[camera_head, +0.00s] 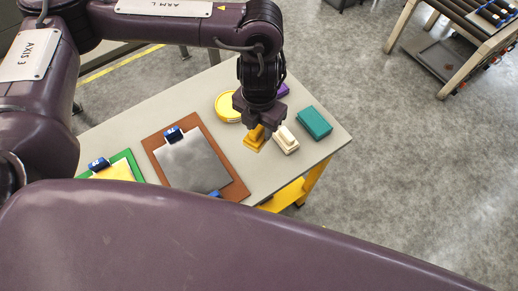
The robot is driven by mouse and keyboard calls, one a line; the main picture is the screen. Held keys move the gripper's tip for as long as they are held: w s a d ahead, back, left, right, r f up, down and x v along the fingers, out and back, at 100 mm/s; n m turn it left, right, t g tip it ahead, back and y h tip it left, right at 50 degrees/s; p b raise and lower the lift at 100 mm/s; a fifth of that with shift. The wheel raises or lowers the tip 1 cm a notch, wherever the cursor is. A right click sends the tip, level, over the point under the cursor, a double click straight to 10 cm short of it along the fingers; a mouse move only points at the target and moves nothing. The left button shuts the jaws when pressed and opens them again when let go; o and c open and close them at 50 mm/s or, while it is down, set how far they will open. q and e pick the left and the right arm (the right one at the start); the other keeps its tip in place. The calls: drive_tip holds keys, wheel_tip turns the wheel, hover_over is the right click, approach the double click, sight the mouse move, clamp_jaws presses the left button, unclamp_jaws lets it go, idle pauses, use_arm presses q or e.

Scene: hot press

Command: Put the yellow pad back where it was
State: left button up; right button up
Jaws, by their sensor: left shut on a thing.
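The yellow pad (254,139) is a small block near the right part of the grey table. My left gripper (256,127) points down from above and is shut on the yellow pad. The gripper hides the pad's upper part. I cannot tell whether the pad's underside touches the table. My right gripper is not in view.
A cream block (286,140) and a teal box (314,122) stand just right of the pad. A round yellow tin (228,107) and a purple object (283,90) are behind it. A brown clipboard (237,191) and a green clipboard (135,163) lie to the left on the table (330,137).

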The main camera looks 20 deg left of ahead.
use_arm(q)
wheel_tip(320, 180, down, 12)
drive_tip(key=p, duration=0.2)
drive_tip(key=shift+f+p, duration=0.25)
drive_tip(key=shift+p, duration=0.1)
drive_tip(key=shift+f, duration=0.25)
drive_tip(key=shift+f, duration=0.2)
drive_tip(key=o, duration=0.9)
drive_tip(key=shift+o, duration=0.2)
drive_tip(key=shift+r, duration=0.1)
